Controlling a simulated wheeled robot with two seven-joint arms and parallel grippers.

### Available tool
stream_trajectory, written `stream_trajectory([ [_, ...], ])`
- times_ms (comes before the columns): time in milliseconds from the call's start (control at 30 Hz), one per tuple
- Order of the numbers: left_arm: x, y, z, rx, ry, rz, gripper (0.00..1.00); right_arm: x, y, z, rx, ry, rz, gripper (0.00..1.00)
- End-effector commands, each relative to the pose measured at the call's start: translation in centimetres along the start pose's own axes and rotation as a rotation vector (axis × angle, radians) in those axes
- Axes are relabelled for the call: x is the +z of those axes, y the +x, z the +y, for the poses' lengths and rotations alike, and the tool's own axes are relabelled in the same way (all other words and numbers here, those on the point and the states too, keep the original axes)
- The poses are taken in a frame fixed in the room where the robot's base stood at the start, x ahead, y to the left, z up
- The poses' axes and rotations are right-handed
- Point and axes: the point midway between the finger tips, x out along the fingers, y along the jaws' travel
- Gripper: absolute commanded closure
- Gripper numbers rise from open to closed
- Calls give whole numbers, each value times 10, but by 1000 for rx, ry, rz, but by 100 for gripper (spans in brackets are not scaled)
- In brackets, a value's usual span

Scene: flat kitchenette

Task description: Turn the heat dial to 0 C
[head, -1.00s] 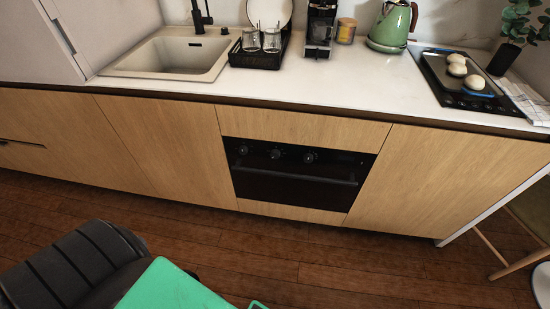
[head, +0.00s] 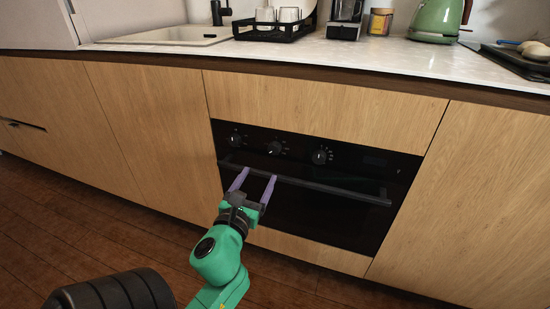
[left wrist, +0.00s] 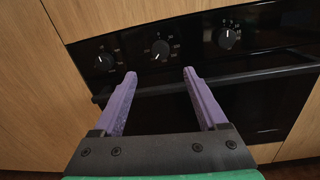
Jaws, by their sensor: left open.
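The black built-in oven (head: 340,222) has three round black dials with white markings on its top panel: a left dial (head: 236,140), a middle dial (head: 275,148) and a right dial (head: 321,156). I cannot tell which one is the heat dial, as the markings are too small to read. My left gripper (head: 255,180) is open and empty, its purple fingers in front of the oven handle area, below the left and middle dials. In the left wrist view the fingers (left wrist: 159,75) point at the panel, with the middle dial (left wrist: 160,50) between and just beyond their tips. My right gripper is not in view.
A horizontal handle bar (head: 310,185) crosses the oven front below the dials, close to my fingers. The worktop (head: 300,60) above holds a dish rack (head: 272,31) and a green kettle (head: 437,20). Wooden cabinet fronts (head: 150,120) flank the oven.

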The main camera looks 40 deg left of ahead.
Motion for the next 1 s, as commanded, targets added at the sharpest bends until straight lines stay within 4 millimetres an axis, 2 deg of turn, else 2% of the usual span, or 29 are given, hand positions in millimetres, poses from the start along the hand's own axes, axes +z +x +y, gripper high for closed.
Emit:
stream_trajectory([
  [100,6,33,0,-2,-1,-8,25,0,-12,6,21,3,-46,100],
  [300,1,86,-1,-2,-5,-4,25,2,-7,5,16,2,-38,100],
  [400,0,104,-1,-1,-6,-1,25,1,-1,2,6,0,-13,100],
  [533,0,115,-1,-1,-5,0,25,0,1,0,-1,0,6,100],
  [767,0,117,-1,-2,-6,1,25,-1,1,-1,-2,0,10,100],
  [967,0,116,-1,-2,-6,1,97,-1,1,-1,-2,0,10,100],
  [1000,0,116,-1,-2,-6,1,100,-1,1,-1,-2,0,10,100],
])
